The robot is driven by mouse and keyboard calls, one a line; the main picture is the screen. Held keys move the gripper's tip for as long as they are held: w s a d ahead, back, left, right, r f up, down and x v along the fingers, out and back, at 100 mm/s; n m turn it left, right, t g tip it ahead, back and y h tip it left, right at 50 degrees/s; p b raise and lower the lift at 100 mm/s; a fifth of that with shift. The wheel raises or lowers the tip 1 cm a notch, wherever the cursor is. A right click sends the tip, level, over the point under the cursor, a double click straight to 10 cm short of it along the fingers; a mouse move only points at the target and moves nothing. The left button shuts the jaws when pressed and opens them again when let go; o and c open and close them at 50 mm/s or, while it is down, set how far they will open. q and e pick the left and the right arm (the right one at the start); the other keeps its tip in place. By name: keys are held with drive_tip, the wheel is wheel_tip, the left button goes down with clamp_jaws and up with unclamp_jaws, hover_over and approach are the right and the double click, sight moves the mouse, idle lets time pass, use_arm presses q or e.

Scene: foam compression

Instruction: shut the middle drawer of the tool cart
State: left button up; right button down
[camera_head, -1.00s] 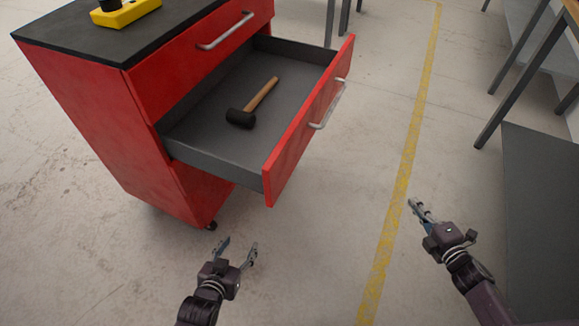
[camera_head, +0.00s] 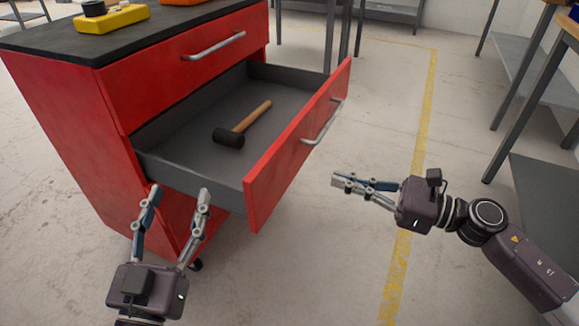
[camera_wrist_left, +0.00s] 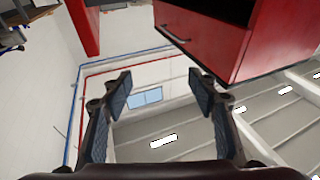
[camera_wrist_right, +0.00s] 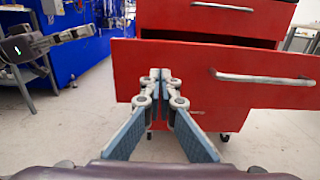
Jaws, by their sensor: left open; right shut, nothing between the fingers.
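The red tool cart (camera_head: 60,140) stands at the left in the head view. Its middle drawer (camera_head: 297,150) is pulled far out, with a black-headed hammer (camera_head: 230,137) lying inside. The drawer's silver handle (camera_head: 322,125) faces right; it also shows in the right wrist view (camera_wrist_right: 262,78). My right gripper (camera_head: 335,180) is shut and empty, in front of the drawer front and apart from it; in the right wrist view its fingertips (camera_wrist_right: 160,72) overlap the front left of the handle. My left gripper (camera_head: 180,190) is open and empty, near the drawer's side by the cart body.
A yellow box (camera_head: 112,18) sits on the cart's black top. The upper drawer (camera_head: 180,65) is shut. A table with grey legs (camera_head: 525,95) stands at the right. The floor around the yellow line (camera_head: 420,130) is clear.

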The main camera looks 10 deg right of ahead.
sight(278, 161)
drive_tip(key=x, duration=1)
drive_tip(key=shift+w+a, duration=0.6)
drive_tip(key=shift+a, duration=0.15)
use_arm(q)
drive_tip(key=shift+w+f+g, duration=0.2)
drive_tip(key=shift+f+g, duration=0.4)
drive_tip(key=shift+f, duration=0.55)
use_arm(e)
drive_tip(key=shift+a, duration=0.1)
